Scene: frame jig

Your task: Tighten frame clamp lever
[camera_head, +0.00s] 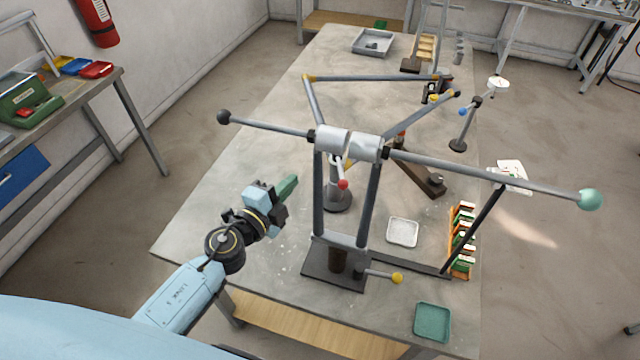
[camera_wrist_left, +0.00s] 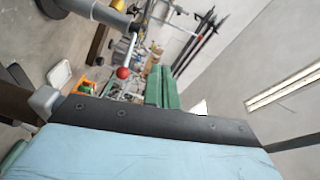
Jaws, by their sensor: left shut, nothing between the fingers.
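A grey metal frame jig stands on the workbench (camera_head: 215,190), with a silver clamp (camera_head: 333,138) at the top of its upright posts. A short clamp lever with a red ball (camera_head: 343,184) hangs below the clamp. The red ball also shows in the left wrist view (camera_wrist_left: 123,72), left of my fingers. My left gripper (camera_head: 287,187), with green fingers, is shut and empty. It is left of the red ball in the head view, apart from it. In the left wrist view its fingers (camera_wrist_left: 161,87) lie together. My right gripper is not in view.
A long bar crosses the jig, with a black ball (camera_head: 223,117) at left and a green ball (camera_head: 590,199) at right. A yellow-knobbed lever (camera_head: 397,278) sticks out low. A white tray (camera_head: 403,232) and green tray (camera_head: 432,322) lie right of the posts. The bench's left side is clear.

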